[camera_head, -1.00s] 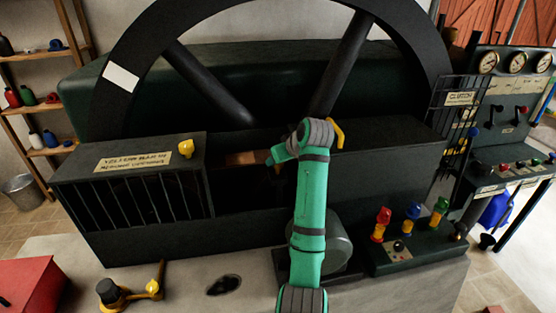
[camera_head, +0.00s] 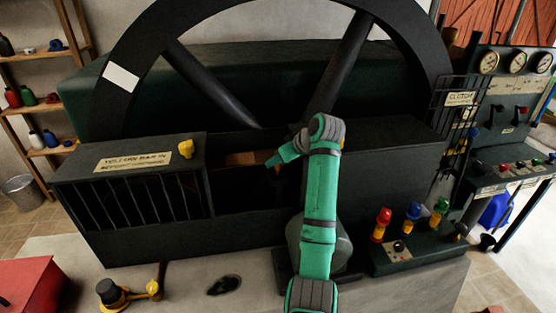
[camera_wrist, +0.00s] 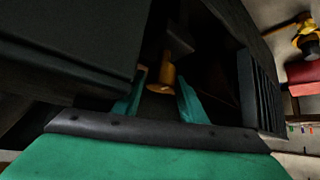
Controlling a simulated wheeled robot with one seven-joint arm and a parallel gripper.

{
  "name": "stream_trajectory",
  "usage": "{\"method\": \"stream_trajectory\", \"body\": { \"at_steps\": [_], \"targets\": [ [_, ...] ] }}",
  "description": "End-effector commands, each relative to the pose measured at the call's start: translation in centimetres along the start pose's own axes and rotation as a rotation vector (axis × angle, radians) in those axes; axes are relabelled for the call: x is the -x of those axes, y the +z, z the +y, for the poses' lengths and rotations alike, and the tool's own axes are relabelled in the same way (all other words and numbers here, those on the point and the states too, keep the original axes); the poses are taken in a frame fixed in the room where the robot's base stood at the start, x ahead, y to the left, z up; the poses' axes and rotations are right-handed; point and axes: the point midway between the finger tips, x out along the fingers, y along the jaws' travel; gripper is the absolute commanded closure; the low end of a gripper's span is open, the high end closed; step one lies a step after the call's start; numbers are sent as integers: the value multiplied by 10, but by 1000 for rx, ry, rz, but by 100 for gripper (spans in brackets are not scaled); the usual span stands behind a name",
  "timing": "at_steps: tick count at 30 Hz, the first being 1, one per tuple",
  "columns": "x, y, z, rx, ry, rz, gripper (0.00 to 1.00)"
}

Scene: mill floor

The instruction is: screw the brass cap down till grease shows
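In the wrist view a brass-coloured cap (camera_wrist: 167,72) stands in the dark gap of the machine, with a wider rim at its near end. My gripper (camera_wrist: 159,98) is open, with one teal finger on each side of the cap's near end. The fingers look apart from it; I cannot tell whether either touches. In the head view my gripper (camera_head: 273,161) reaches into the gap under the big wheel, beside a brown block (camera_head: 243,158). I cannot make out the cap there. No grease can be made out on the cap.
A barred guard box (camera_head: 130,195) with a yellow knob (camera_head: 186,148) stands left of the gap. The black wheel (camera_head: 118,90) arches above it. A yellow tool (camera_head: 132,293) and a dark patch (camera_head: 224,285) lie on the pale floor.

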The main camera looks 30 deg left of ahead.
Motion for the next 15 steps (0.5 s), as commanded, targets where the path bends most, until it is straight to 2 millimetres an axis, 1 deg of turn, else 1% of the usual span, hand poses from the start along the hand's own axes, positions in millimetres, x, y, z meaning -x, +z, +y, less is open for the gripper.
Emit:
{"method": "stream_trajectory", "body": {
  "at_steps": [11,15],
  "targets": [
    [1,0,0,-1,0,0,50],
    [14,0,0,1,1,1,50]
  ]
}}
